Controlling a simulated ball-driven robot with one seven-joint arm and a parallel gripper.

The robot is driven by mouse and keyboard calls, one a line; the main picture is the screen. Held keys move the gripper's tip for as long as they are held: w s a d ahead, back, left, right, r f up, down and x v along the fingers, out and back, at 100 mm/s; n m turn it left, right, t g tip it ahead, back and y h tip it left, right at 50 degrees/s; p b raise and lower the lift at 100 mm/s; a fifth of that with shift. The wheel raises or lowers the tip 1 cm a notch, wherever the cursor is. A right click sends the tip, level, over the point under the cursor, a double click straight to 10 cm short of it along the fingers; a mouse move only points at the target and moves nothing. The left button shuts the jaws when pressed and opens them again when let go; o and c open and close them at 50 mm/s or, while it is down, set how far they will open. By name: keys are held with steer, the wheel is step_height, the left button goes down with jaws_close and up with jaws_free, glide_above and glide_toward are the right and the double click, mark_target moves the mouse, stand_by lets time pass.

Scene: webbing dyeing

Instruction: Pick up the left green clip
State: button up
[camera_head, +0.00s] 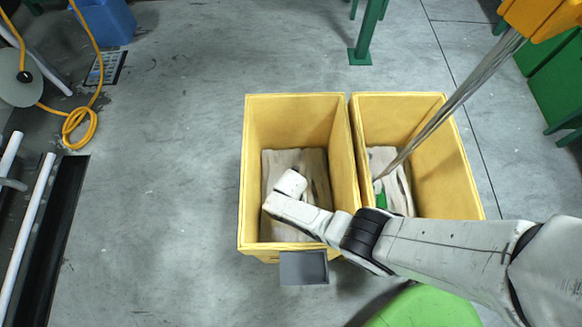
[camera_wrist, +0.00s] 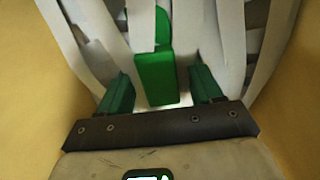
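In the wrist view, a green clip (camera_wrist: 155,77) stands among pale webbing strips (camera_wrist: 230,40). It lies between the two green fingers of my gripper (camera_wrist: 161,90). The fingers are apart, with a visible gap on each side of the clip, so the gripper is open. In the head view, my arm reaches over the left yellow bin (camera_head: 250,150), where webbing (camera_head: 315,165) lies. The clip in that bin and my fingers are hidden there by my wrist. Another green clip (camera_head: 380,199) shows in the right yellow bin (camera_head: 440,170).
Yellow bin walls rise close on both sides of my gripper in the wrist view. A strand of webbing (camera_head: 450,105) runs from the right bin up to a yellow machine part (camera_head: 540,15). A grey plate (camera_head: 303,268) is on the left bin's front.

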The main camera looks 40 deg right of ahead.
steer(key=c, duration=0.9)
steer(key=shift+c, duration=0.2)
